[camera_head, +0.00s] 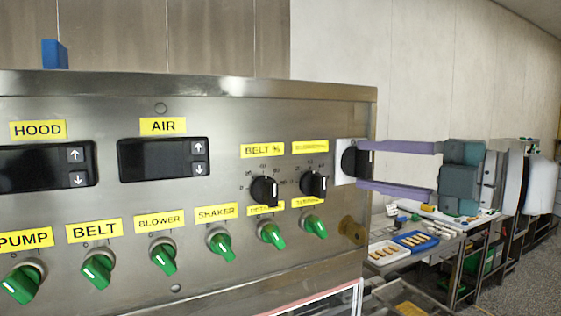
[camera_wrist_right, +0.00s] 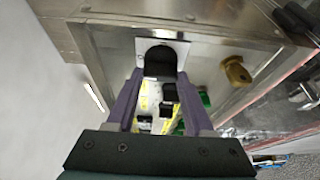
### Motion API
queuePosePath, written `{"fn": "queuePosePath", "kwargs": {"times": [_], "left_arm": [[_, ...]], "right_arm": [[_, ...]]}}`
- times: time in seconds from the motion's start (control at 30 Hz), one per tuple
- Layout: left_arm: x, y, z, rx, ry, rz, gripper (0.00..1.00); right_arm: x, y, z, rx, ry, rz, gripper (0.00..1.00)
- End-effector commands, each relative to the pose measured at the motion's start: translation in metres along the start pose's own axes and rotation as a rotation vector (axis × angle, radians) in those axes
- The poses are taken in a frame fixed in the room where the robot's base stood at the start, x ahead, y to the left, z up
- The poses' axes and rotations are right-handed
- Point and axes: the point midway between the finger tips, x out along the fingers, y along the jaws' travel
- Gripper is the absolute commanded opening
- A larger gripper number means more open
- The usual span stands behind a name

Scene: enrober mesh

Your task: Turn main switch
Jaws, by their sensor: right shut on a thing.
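The main switch (camera_head: 349,160) is a black rotary knob on a pale square plate at the right end of the steel control panel (camera_head: 230,108). In the right wrist view the black knob (camera_wrist_right: 160,60) sits on its plate at top centre. My right gripper (camera_head: 366,165) reaches in from the right with its two purple fingers. The fingertips are at the knob, one above and one below, and the gripper is shut on it. The fingers hide part of the knob's edge. My left gripper is not in view.
The panel carries two black displays, labelled HOOD and AIR, black dials (camera_head: 264,190), and a row of green switches (camera_head: 219,243) under yellow labels. A brass fitting (camera_head: 352,230) sticks out below the main switch. Trays (camera_head: 414,240) lie on a table behind at right.

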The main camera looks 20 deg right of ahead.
Motion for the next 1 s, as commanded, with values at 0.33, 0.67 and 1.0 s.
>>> {"fn": "queuePosePath", "kwargs": {"times": [0.33,0.67,1.0], "left_arm": [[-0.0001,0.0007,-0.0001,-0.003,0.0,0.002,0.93],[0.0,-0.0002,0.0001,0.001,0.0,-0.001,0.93],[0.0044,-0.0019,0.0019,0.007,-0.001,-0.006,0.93]], "right_arm": [[0.0,0.0001,0.0,-0.007,0.0,-0.001,0.0],[0.0,0.0,0.0,-0.004,0.0,-0.001,0.82],[-0.0057,-0.0026,0.0003,-0.002,-0.001,-0.002,0.82]]}}
